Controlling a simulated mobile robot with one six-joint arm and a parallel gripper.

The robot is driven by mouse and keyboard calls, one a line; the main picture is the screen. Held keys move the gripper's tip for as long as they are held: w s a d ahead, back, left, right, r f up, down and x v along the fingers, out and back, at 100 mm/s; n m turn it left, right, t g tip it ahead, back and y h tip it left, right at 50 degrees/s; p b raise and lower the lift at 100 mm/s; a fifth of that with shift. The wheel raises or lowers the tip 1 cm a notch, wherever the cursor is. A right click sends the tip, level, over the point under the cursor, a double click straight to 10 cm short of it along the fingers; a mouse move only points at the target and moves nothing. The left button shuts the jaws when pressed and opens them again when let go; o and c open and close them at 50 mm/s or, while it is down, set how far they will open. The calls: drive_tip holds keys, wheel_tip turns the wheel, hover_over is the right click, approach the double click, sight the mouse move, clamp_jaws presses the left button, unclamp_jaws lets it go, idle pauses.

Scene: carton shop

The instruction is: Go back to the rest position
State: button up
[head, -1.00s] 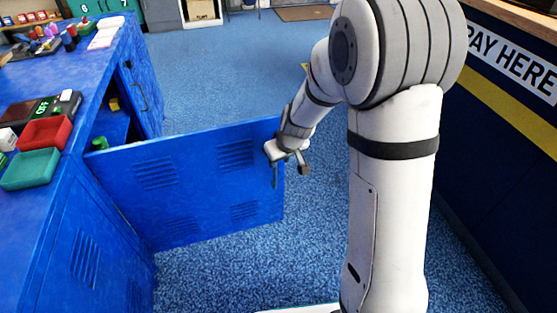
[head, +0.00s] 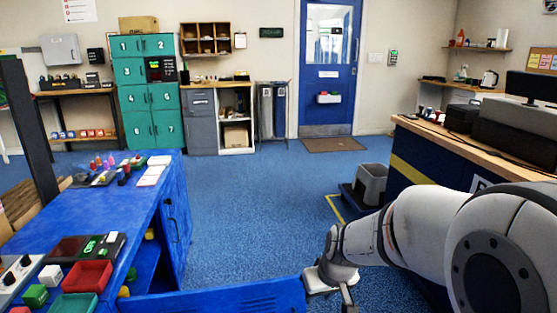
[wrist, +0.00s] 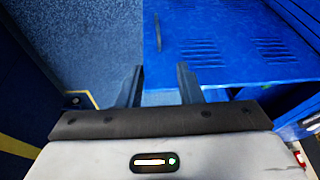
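My gripper (head: 330,290) is low in the head view, beside the free end of an open blue cabinet door (head: 225,300), and the lower frame edge cuts it off. In the wrist view my gripper (wrist: 160,88) has its two dark fingers apart with nothing held between them. The blue door (wrist: 225,45) lies beyond and to the right of the fingers, with its handle (wrist: 158,32) just past the gap. Whether the fingers touch the door is not clear. My arm reaches in from the right.
A blue workbench (head: 140,215) with red and green trays stands at left. A counter (head: 415,165) is at right, with a grey bin (head: 371,183) near it. Green lockers (head: 150,95) and a blue door (head: 330,70) are at the back. The blue floor between is clear.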

drive_tip(key=s+d+r+m+p, duration=0.1)
drive_tip(key=s+r+p, duration=0.4)
drive_tip(key=r, duration=0.3)
drive_tip(key=s+d+r+m+h+p, duration=0.1)
drive_tip(key=s+d+r+p, duration=0.1)
drive_tip(key=s+r+p, duration=0.3)
drive_tip(key=s+d+r+m+p, duration=0.1)
drive_tip(key=s+d+r+p, duration=0.1)
drive_tip(key=s+r+p, duration=0.4)
wheel_tip(320, 180, up, 6)
drive_tip(key=shift+d+f+g+h, duration=0.15)
drive_tip(key=shift+d+g+h, duration=0.15)
drive_tip(key=shift+g, duration=0.1)
